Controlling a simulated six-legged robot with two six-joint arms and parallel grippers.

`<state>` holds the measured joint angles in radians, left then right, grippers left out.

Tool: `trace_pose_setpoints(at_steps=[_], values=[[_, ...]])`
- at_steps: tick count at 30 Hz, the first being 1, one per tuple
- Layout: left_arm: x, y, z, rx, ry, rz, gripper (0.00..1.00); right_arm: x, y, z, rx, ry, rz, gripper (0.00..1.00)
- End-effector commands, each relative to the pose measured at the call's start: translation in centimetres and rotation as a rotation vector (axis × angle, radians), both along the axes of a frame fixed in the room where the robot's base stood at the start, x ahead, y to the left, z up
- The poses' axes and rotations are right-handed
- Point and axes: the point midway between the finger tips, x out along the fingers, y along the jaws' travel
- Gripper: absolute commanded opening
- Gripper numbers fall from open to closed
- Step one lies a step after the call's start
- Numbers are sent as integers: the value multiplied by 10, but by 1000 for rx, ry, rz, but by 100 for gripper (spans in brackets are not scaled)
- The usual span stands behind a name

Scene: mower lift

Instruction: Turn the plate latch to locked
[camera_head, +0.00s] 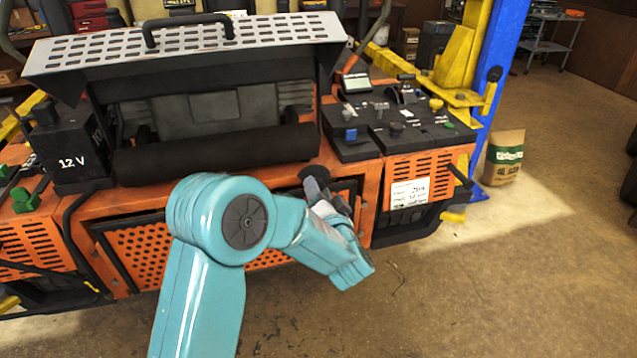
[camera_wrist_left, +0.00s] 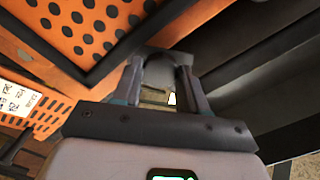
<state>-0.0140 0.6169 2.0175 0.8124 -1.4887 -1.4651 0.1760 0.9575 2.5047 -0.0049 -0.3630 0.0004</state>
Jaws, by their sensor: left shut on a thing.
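The orange perforated plate (camera_head: 140,255) is on the mower's front, set in a dark frame and partly covered by my teal left arm. It also shows in the wrist view (camera_wrist_left: 72,22) at the upper left. The plate latch (camera_wrist_left: 160,66) is a grey, rounded piece at the plate's frame, between my left fingers. My left gripper (camera_wrist_left: 160,88) is shut on it, with one finger on each side. In the head view my left gripper (camera_head: 314,184) is at the plate's upper right, hiding most of the latch. I cannot tell the latch's turn angle. My right gripper is out of view.
A black control panel (camera_head: 390,118) sits above right of the gripper, with a labelled orange side panel (camera_head: 425,178) below it. A black roller (camera_head: 215,150) is above the plate. A 12V battery (camera_head: 75,150) stands left.

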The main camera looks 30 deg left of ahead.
Motion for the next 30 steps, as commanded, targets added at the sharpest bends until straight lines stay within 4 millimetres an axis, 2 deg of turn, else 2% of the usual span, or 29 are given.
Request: trace_pose_setpoints(at_steps=[1,12,21,30], values=[[0,-1,3,28,38,-2,12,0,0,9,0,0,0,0],[0,-1,2,250,298,-3,12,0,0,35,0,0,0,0],[0,-1,1,386,458,-3,12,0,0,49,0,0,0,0],[0,-1,-1,458,539,-3,12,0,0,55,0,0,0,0]])
